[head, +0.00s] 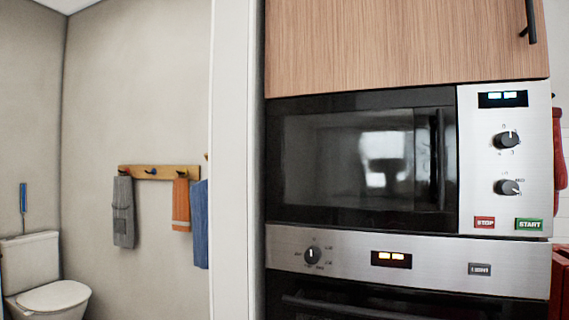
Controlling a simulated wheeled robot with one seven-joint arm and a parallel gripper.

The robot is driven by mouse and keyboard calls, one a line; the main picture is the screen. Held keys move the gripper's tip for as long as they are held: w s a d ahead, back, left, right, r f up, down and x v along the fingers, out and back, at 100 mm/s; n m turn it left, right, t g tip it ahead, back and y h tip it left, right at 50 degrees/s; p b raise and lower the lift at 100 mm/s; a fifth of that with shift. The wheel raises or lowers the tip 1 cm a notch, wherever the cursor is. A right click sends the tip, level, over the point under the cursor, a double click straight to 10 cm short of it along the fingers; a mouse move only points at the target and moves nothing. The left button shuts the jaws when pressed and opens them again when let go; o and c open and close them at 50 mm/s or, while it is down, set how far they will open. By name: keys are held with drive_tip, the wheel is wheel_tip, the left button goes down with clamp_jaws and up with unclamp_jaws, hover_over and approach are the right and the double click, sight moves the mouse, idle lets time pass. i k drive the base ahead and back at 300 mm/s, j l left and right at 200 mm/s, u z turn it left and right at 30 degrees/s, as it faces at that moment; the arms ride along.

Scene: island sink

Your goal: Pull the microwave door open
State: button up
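The microwave (507,168) is built into the cabinet column, with a steel control panel on its right. Its black door (345,160) is shut, with a dark glass window. A black vertical handle (437,160) sits at the door's right edge, next to the panel. The panel has a lit display, two knobs, a red STOP button and a green START button. My gripper is not in view, and nothing covers the door or handle.
An oven (430,265) with a steel panel sits directly below the microwave. A wooden cabinet door (400,42) with a black handle is above. A white wall edge (232,160) stands left of the column. Further left are a toilet (45,280) and a towel rack (160,172).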

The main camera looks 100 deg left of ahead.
sight(435, 147)
drive_tip(key=u, duration=3.6)
